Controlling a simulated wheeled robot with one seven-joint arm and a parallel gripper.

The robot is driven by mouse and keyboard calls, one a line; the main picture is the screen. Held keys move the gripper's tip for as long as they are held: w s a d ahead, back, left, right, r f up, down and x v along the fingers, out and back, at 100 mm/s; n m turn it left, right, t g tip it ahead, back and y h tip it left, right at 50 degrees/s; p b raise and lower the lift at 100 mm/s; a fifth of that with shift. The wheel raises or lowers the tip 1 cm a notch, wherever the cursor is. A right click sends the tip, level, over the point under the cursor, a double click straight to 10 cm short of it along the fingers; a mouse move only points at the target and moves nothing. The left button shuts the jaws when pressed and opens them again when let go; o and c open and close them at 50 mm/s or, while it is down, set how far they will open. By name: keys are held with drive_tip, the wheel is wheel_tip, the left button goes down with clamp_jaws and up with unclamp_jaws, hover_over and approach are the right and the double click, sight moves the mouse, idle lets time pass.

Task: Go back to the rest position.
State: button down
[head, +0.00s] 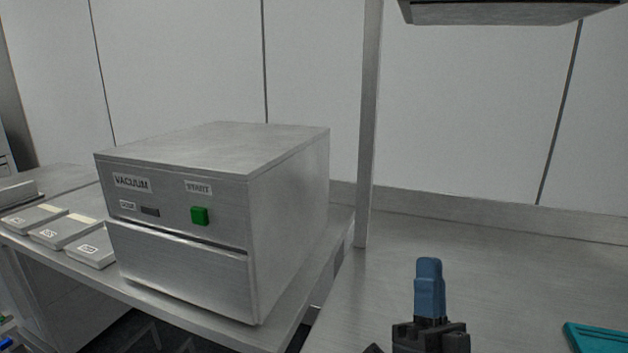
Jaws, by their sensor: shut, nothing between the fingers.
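My gripper (429,270) shows at the bottom, right of centre, in the head view. Its blue fingers are together, with nothing between them, and point up in the picture. It is in front of the bare metal worktop, to the right of the vacuum machine and apart from it. The rest of my arm is mostly below the picture's edge.
A steel vacuum machine (285,220) with a green START button (199,216) stands on the left bench. Several labelled trays (65,229) lie left of it. A post (369,120) rises behind. A teal item (597,339) lies at lower right. The worktop (520,260) between is clear.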

drive_tip(key=s+d+f+n+g+y, duration=0.3)
drive_tip(key=s+d+f+n+y, duration=0.15)
drive_tip(key=s+f, duration=0.5)
drive_tip(key=s+d+f+n+g+h, duration=0.1)
drive_tip(key=s+g, duration=0.4)
drive_tip(key=s, duration=0.9)
drive_tip(key=s+f+n+g+h, duration=0.1)
drive_tip(key=s+g, duration=0.4)
drive_tip(key=s, duration=1)
drive_tip(key=shift+s+d+f+n+g, duration=0.35)
drive_tip(key=shift+f+n, duration=0.55)
drive_tip(key=shift+n, duration=0.35)
